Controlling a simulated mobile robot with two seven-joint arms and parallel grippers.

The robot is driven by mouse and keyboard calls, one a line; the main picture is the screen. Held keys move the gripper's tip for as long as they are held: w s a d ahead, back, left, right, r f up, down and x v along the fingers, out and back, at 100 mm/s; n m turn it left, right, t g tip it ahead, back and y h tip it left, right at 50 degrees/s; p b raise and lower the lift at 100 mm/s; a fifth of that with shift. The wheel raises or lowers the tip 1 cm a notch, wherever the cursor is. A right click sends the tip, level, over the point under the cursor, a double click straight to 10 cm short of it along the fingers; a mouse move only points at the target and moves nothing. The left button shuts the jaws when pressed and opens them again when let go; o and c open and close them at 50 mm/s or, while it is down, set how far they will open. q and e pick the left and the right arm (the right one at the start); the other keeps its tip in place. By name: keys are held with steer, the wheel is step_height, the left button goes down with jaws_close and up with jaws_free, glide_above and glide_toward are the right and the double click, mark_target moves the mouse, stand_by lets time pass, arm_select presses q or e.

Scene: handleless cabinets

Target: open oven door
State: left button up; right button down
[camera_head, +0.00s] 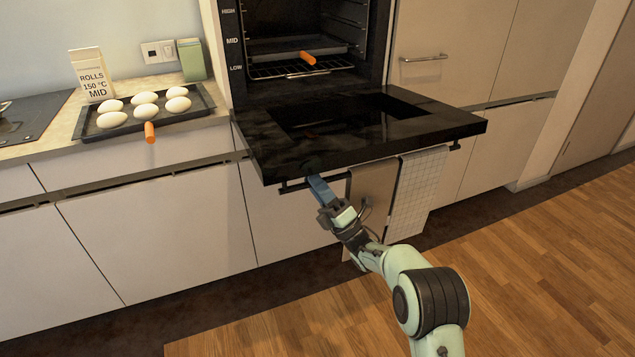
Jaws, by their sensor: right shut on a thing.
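The oven door (450,121) is folded down to about level, its dark inner side and window facing up. The open oven cavity (290,20) shows behind it, with a tray on a rack and an orange handle (308,58). The door's handle bar (292,187) runs under its front edge. My right gripper (318,188) is at the left part of this bar, its blue fingers shut on it. The exact contact is partly hidden by the door's edge. My left gripper is not in view.
Two towels (410,200) hang from the bar, right of my gripper. On the counter at left are a tray of rolls (205,100), a label card (92,75) and a green container (191,60). The wooden floor (540,260) at right is clear.

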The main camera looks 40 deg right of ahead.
steer(key=shift+w+f, duration=0.15)
steer(key=shift+f, duration=0.1)
steer(key=c, duration=1.1)
jaws_free()
steer(key=shift+w, duration=0.2)
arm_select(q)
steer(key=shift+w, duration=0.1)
arm_select(e)
steer(key=v, duration=1.3)
steer(key=shift+s, duration=0.35)
